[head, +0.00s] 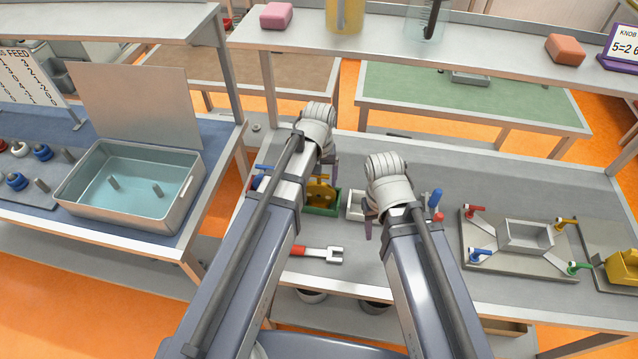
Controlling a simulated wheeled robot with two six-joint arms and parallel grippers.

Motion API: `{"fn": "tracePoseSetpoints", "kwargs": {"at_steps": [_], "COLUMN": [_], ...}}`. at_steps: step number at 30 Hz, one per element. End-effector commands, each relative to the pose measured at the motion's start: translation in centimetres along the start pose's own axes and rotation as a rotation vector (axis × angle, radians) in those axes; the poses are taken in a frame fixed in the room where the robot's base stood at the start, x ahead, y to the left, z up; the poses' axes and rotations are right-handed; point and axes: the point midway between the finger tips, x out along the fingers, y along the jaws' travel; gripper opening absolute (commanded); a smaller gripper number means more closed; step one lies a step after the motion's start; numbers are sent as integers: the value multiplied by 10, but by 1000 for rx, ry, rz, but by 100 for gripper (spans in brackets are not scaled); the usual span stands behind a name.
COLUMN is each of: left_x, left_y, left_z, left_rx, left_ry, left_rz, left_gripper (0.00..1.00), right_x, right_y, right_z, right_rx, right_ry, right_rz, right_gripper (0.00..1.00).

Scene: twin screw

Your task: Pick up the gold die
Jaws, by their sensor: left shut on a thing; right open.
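A gold piece (319,194), which looks like the gold die, shows in the head view beside my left arm, at the small green tray (325,211). My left gripper (331,170) is at this gold piece and shut on it; my arm hides part of the contact, and I cannot tell whether the piece is clear of the tray. My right gripper (369,226) is open, beside a small white tray (354,206), and mostly hidden by its own wrist.
A red-handled wrench (318,254) lies near the bench's front edge. A fixture plate with a grey tray (526,237) and coloured clamps is on the right, with a yellow block (624,268) beyond it. A metal basin (75,205) stands on the left bench.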

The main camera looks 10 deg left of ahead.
Motion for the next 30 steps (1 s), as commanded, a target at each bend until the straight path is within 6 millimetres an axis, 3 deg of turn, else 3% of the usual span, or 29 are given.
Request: {"fn": "tracePoseSetpoints", "kwargs": {"at_steps": [8,22,30], "left_x": [-21,-88,-100], "left_y": [0,0,0], "left_z": [0,0,0], "left_rx": [0,0,0], "left_ry": [0,0,1], "left_rz": [0,0,0], "left_gripper": [0,0,0], "right_x": [-21,-88,-99], "right_y": [2,8,9], "right_z": [1,5,6], "right_rx": [2,15,13], "right_ry": [0,0,-1], "right_rz": [0,-3,-3], "right_gripper": [50,50,50]}}
